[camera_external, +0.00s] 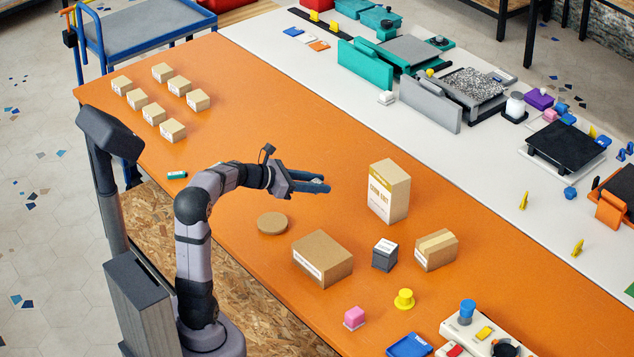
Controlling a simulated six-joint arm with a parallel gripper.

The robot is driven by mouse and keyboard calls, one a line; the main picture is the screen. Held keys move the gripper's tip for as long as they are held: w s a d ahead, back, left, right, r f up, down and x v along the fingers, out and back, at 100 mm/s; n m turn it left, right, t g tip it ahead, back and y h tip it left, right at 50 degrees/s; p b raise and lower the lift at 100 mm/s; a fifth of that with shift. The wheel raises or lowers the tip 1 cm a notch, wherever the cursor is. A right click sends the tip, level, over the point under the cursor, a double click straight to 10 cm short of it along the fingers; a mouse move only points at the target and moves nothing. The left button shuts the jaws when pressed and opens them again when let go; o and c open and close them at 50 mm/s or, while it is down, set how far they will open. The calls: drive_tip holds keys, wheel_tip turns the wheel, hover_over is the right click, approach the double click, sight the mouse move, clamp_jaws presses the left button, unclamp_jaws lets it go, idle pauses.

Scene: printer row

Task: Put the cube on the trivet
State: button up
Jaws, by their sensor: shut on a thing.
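A round cork-coloured disc (272,223), which looks like the trivet, lies flat on the orange table with nothing on it. A dark grey cube-shaped box (384,257) with a white label stands between two cardboard boxes. A small pink cube (354,317) sits near the table's front edge. I cannot tell which of the two is the task's cube. My gripper (318,184) is above the table, pointing right, to the upper right of the disc. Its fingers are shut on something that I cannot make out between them.
A tall carton (389,191), a wide cardboard box (322,258) and a smaller box (436,250) stand right of the disc. A yellow knob-like piece (404,299) and a blue tray (408,345) lie in front. Several small boxes stand at the far left.

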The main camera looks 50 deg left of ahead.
drive_tip(key=s+a+r+n+y+p, duration=0.2)
drive_tip(key=s+a+r+y+p, duration=0.15)
drive_tip(key=a, duration=0.55)
drive_tip(key=m+h+p, duration=0.2)
drive_tip(key=m+h, duration=0.1)
drive_tip(key=h, duration=0.1)
hover_over(273, 221)
drive_tip(key=shift+f, duration=4.4)
clamp_jaws()
drive_tip(key=shift+f+b, duration=0.55)
drive_tip(key=shift+f, duration=1.35)
drive_tip(key=shift+f, duration=0.1)
